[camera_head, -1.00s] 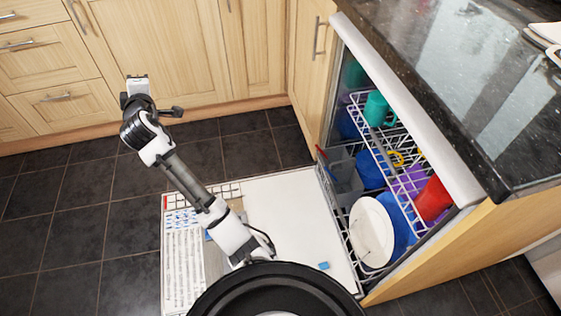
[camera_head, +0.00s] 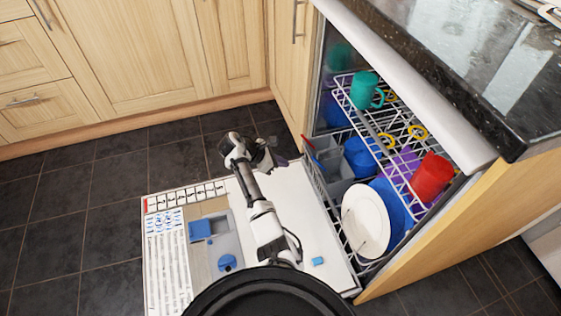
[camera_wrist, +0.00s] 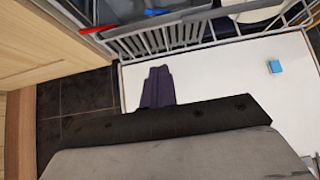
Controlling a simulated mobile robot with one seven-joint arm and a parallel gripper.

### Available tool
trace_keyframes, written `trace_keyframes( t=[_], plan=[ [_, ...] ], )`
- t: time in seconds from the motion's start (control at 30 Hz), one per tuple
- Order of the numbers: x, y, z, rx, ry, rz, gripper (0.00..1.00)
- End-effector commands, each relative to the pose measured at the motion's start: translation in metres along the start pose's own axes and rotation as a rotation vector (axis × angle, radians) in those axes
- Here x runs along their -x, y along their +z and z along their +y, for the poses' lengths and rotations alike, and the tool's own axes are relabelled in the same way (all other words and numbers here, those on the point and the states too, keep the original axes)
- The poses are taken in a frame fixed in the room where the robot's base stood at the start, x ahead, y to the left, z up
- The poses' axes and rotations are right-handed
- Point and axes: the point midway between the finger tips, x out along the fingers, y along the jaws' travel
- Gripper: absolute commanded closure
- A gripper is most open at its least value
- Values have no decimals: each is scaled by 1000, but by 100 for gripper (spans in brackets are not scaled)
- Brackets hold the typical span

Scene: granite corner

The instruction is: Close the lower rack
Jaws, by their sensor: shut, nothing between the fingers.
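The lower rack (camera_head: 325,203) of the dishwasher holds a white plate, blue dishes and a grey cutlery basket. Its wire front stands at the inner edge of the open door, and part of it is hidden under the upper rack. In the wrist view the wire front (camera_wrist: 185,38) runs across the top. My gripper (camera_head: 283,160) is over the door, left of the rack front.
The dishwasher door (camera_head: 305,232) lies open and flat, with a blue tablet (camera_head: 318,261) on it. The upper rack (camera_head: 395,133) holds a teal mug (camera_head: 364,90) and a red cup (camera_head: 431,177). Wooden cabinets (camera_head: 110,60) stand behind. Dark floor (camera_head: 60,200) is clear at left.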

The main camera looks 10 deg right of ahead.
Motion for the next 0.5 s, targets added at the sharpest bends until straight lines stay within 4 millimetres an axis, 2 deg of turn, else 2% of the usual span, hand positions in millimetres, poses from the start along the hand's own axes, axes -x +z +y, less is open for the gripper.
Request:
trace_keyframes(
  t=[0.03,0.1,0.3,0.5],
  plan=[
    [-14,-2,-1,-1,-3,0,100],
    [-30,-2,0,-2,-2,0,100],
    [-69,-1,0,-3,0,1,100],
    [-87,20,1,-4,2,1,100]
  ],
)
